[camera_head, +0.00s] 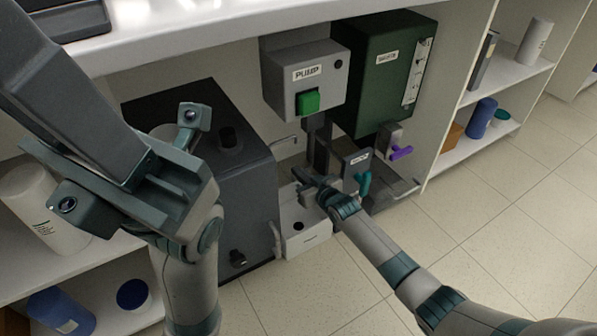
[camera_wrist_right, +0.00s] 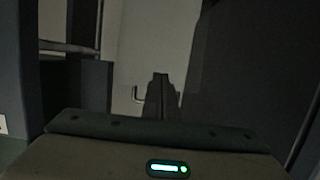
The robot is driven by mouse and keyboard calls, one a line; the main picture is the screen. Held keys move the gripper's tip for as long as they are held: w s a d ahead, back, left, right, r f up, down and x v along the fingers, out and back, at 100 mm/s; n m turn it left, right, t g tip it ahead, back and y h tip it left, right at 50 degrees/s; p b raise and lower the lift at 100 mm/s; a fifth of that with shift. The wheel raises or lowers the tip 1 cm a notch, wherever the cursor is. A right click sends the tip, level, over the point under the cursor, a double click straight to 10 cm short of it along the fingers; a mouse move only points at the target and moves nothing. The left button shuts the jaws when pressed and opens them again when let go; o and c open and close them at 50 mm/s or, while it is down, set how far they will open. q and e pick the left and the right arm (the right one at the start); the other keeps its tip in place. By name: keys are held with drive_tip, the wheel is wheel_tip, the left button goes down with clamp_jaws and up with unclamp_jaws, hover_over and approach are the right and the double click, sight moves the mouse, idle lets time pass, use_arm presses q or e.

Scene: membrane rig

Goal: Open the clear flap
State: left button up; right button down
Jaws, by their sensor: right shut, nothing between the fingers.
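My right gripper (camera_head: 303,180) is shut and empty, low in front of the rig, below the grey pump box (camera_head: 303,80) and over the white box (camera_head: 305,228). I cannot tell whether it touches anything there. Its shut fingers also show in the right wrist view (camera_wrist_right: 160,95), dark, with a pale panel behind them. I cannot make out the clear flap for certain in either view; clear material is hard to tell from what lies behind it. My left arm fills the left of the head view, but its fingers do not show.
The pump box has a green button (camera_head: 308,102). A dark green box (camera_head: 385,70) hangs right of it, with a purple-handled tap (camera_head: 401,152) below. A teal handle (camera_head: 363,183) is close right of my gripper. A dark tank (camera_head: 245,170) stands left. Floor at right is clear.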

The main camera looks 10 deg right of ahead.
drive_tip(key=s+d+p, duration=0.5)
drive_tip(key=s+p, duration=0.5)
drive_tip(key=s, duration=0.4)
drive_tip(key=shift+s+d, duration=0.2)
drive_tip(key=shift+s, duration=0.2)
